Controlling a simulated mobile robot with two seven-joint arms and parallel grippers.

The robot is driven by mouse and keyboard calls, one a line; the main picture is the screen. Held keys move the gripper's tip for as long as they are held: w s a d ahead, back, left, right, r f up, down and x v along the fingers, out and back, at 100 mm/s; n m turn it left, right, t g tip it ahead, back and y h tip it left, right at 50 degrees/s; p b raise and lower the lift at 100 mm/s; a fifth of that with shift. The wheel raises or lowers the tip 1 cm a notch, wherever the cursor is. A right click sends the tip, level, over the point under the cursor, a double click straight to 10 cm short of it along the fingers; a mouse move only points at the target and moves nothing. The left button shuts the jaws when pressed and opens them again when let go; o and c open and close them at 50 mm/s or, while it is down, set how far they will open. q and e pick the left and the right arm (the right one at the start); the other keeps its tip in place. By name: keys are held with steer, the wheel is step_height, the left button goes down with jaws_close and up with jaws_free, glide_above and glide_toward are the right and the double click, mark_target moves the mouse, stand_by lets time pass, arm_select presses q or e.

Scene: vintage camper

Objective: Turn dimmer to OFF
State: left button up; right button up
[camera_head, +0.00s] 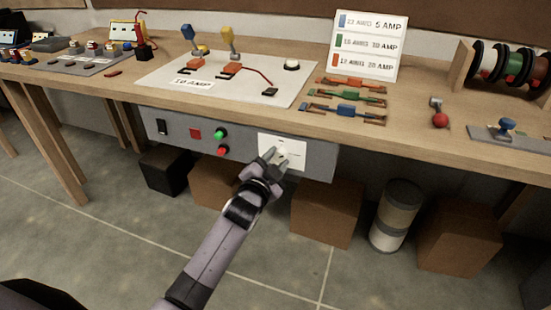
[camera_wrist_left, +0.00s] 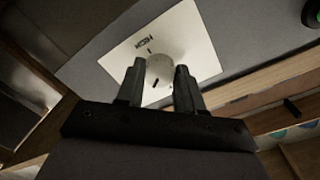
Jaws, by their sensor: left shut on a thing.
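The dimmer is a round pale knob on a white plate (camera_head: 297,147), set in the grey panel under the workbench's front edge. In the left wrist view the knob (camera_wrist_left: 160,68) sits between my finger tips, with dark marks on the plate (camera_wrist_left: 198,45) above it. My left gripper (camera_head: 273,156) reaches up to the plate and is shut on the knob; it also shows in the left wrist view (camera_wrist_left: 160,85). The fingers hide part of the knob, so its exact setting is hard to read. My right gripper is not in view.
The grey panel (camera_head: 318,160) also carries a black switch (camera_head: 162,127), a red square (camera_head: 195,133), a green button (camera_head: 220,133) and a red button (camera_head: 222,150). Boxes (camera_head: 325,212) and a can (camera_head: 398,215) stand under the bench. Open floor lies in front.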

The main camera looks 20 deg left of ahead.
arm_select(q)
steer(key=shift+n, duration=0.9)
steer(key=n+p, duration=0.1)
steer(key=n, duration=0.1)
steer(key=shift+f+n, duration=0.1)
steer(key=shift+n, duration=0.2)
steer(key=n+p, duration=0.1)
steer(key=n, duration=0.3)
steer(key=shift+d+n+t, duration=0.1)
steer(key=shift+n+t, duration=0.2)
steer(key=shift+n, duration=0.7)
steer(key=o, duration=1)
steer(key=shift+o, duration=0.2)
